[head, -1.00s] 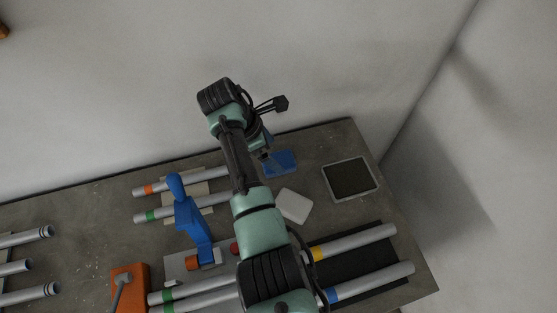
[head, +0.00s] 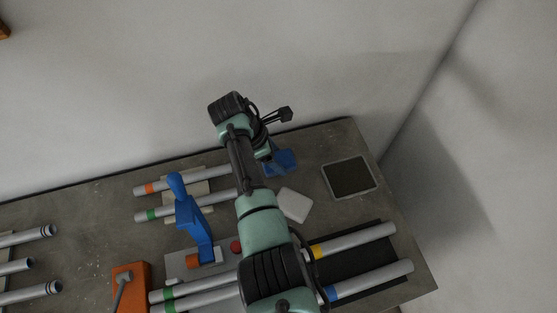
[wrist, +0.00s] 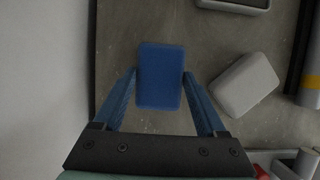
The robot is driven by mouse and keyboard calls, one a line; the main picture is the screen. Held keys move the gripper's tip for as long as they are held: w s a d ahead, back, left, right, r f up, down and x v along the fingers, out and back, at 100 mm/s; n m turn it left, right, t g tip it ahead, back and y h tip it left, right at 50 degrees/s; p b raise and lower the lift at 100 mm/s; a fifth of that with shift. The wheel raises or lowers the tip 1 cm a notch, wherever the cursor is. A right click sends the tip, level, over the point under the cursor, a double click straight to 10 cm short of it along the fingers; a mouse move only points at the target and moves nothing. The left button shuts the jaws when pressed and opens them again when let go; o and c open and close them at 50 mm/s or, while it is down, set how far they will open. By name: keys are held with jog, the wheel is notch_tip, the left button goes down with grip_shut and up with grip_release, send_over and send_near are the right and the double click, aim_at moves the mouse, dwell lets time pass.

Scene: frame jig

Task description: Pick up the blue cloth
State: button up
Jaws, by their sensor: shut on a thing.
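The blue cloth (wrist: 160,78) shows in the wrist view as a flat, rounded rectangle between the two blue fingers of my gripper (wrist: 160,74). The fingertips meet its left and right sides, and the gripper is shut on it. In the head view the cloth (head: 287,158) is near the back edge of the table, partly hidden by my wrist and fingers. Whether it is clear of the table top is hard to tell.
A white rounded block (head: 295,205) lies close by on the right, with a dark framed tray (head: 350,178) beyond it. A wall rises behind the table.

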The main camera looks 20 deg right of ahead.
notch_tip(320, 180, up, 10)
jog(key=shift+b, duration=0.3)
dwell(0.3)
